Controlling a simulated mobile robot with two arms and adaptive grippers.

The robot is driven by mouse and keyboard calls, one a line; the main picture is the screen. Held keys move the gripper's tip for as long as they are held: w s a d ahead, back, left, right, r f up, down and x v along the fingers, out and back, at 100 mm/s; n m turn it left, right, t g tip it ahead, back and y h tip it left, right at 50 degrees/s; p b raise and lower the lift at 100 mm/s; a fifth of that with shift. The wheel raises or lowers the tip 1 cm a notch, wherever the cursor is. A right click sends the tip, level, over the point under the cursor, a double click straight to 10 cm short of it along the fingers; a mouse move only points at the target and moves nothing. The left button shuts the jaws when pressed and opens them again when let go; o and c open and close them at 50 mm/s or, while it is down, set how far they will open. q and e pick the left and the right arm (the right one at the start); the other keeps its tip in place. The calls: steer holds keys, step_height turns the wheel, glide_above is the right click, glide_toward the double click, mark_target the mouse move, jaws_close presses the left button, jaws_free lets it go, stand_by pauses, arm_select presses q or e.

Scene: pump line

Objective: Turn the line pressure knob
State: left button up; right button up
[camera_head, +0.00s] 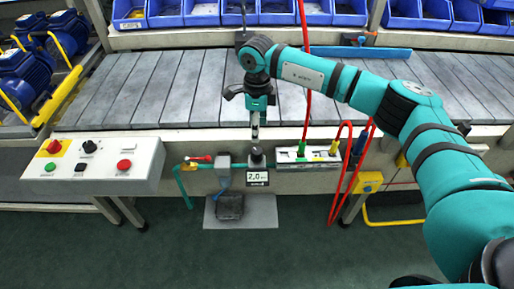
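A dark knob (256,156) sits on top of a small regulator on the front edge of the conveyor bench. A white display (258,178) reading about 2.0 hangs directly below it. My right gripper (255,137) points down just above the knob, with its fingertips close to it. The fingers show as one narrow strip, so their opening and any contact with the knob are unclear. My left gripper is not in view.
A sloped control box (100,180) with knobs and buttons stands at the left. A red-handled valve (200,158) and a grey block (222,163) are left of the knob. A white manifold (308,156) with coloured fittings and a red hose (341,175) are to the right.

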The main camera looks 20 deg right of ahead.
mark_target(257, 151)
step_height(257, 151, down, 10)
steer(key=shift+r+p, duration=0.1)
steer(key=shift+p, duration=0.2)
steer(key=c, duration=1.1)
